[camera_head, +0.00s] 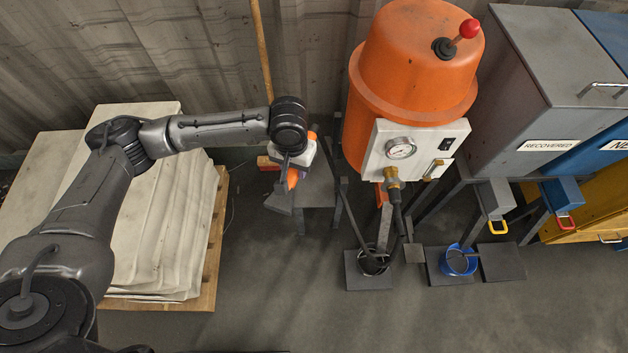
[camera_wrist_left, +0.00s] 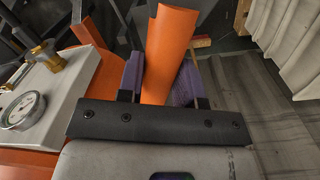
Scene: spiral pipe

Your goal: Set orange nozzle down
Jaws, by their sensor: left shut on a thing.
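The orange nozzle (camera_wrist_left: 168,55) is a smooth orange tube between the two purple finger pads of my left gripper (camera_wrist_left: 160,82) in the left wrist view. The gripper is shut on it. In the head view, my left gripper (camera_head: 290,172) hangs over a small grey stand (camera_head: 318,188), left of the orange tank, and a bit of the orange nozzle (camera_head: 293,179) shows below it. I cannot tell whether the nozzle touches the stand. My right gripper is not in view.
The orange tank (camera_head: 415,65) with a gauge panel (camera_head: 408,150) stands right of the gripper. Pale stacked sacks or sheets (camera_head: 165,230) lie on a pallet at left. The front floor is clear.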

